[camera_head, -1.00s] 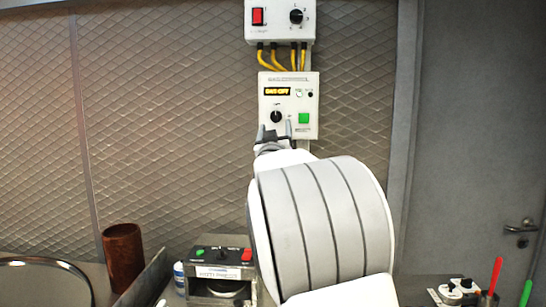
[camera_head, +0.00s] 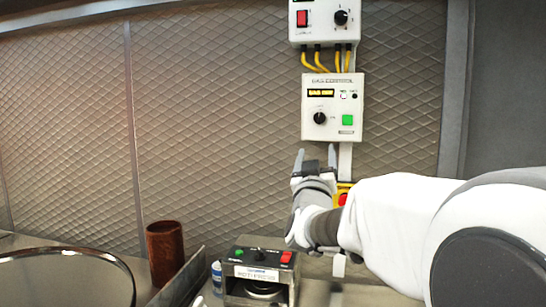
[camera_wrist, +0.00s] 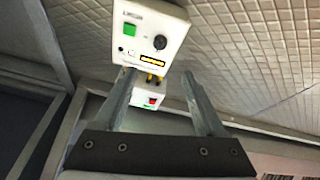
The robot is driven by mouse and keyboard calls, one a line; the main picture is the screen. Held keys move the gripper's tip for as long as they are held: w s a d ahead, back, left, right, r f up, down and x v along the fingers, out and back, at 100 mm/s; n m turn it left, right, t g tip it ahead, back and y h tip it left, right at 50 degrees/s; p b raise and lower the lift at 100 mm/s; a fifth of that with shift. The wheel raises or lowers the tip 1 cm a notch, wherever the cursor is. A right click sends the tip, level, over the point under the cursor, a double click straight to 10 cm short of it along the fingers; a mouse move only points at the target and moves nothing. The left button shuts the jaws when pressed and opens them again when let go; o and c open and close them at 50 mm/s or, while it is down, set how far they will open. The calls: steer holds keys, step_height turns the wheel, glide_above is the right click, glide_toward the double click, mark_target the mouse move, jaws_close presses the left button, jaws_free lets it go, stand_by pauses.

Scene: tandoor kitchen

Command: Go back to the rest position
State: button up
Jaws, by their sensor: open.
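My gripper (camera_head: 316,160) is open and empty in the head view, just below the gas control box. Its two fingers point up and stand apart. In the wrist view my gripper (camera_wrist: 158,92) shows both fingers spread, with nothing between them but the boxes beyond. The white gas control box (camera_head: 333,107) hangs on the tiled wall, with a black knob (camera_head: 320,118), a green button and a lit yellow display. It also shows in the wrist view (camera_wrist: 140,38). I see a gap between the fingertips and the box in the head view.
Another white box (camera_head: 324,22) with a red switch hangs above, joined by yellow cables. A red button on yellow (camera_head: 343,196) sits behind my arm. Below stand a roti press (camera_head: 262,270), a brown cylinder (camera_head: 165,254) and a large round rim (camera_head: 66,278).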

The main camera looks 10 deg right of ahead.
steer(key=s+a+f+n+g+y+p, duration=0.1)
steer(key=s+a+f+n+g+y, duration=0.1)
steer(key=s+a+f+g+y, duration=0.65)
steer(key=s+f+g, duration=0.2)
steer(key=s+f, duration=0.3)
steer(key=s, duration=0.3)
steer(key=s+f+g, duration=0.2)
steer(key=s+f, duration=0.3)
steer(key=s, duration=0.3)
steer(key=s+f+g+p, duration=0.1)
steer(key=s+f+g, duration=0.1)
steer(key=s+f, duration=0.3)
steer(key=s, duration=0.3)
steer(key=shift+g, duration=0.35)
steer(key=shift+f, duration=0.1)
